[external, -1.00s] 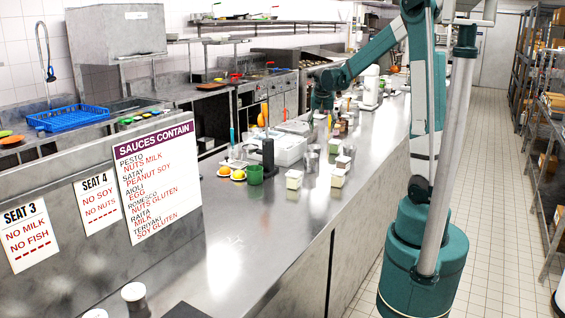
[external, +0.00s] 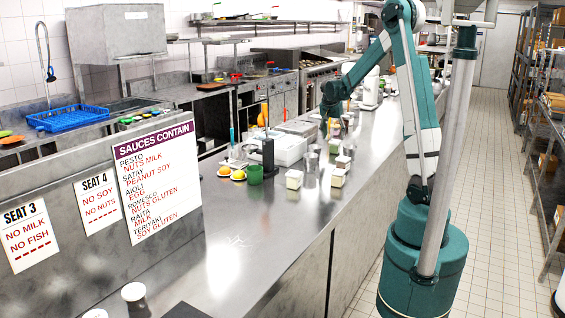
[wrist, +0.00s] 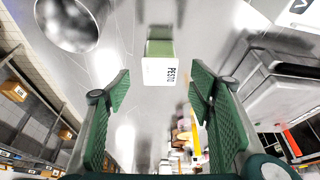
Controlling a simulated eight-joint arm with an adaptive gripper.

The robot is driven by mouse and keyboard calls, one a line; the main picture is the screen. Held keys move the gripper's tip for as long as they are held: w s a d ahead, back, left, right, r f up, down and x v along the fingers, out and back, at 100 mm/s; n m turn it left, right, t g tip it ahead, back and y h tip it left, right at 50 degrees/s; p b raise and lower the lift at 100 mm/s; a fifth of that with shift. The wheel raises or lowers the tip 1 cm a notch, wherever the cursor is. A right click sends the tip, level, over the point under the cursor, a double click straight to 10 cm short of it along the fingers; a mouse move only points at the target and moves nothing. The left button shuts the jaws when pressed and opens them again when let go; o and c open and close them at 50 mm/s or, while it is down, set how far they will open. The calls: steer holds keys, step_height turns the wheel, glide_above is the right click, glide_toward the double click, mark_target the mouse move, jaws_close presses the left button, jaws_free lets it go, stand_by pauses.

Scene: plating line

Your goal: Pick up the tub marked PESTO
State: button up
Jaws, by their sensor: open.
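A small tub marked PESTO (wrist: 161,71) shows near the upper middle of the wrist view. It has a white face with dark lettering and a green part behind it. My gripper (wrist: 160,88) is open, with one green finger on each side of the view. The tub appears ahead between the fingers, with clear gaps on both sides. In the external view my gripper (external: 328,122) points down over the far part of the steel counter. I cannot tell which small item there is the PESTO tub.
White-lidded tubs (external: 294,179) stand nearer on the counter (external: 240,290). A green cup (external: 254,175) and a steel container (external: 291,148) are to their left. In the wrist view a round metal bowl (wrist: 72,22) is upper left and a steel bin (wrist: 285,92) is at right.

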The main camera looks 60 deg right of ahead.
mark_target(335, 141)
steer(key=shift+x, duration=1.3)
steer(key=shift+b+x, duration=0.65)
steer(key=shift+x, duration=1.95)
steer(key=c, duration=1.1)
steer(key=shift+r, duration=0.2)
step_height(335, 141, up, 10)
steer(key=shift+f+p, duration=0.1)
steer(key=shift+p, duration=0.6)
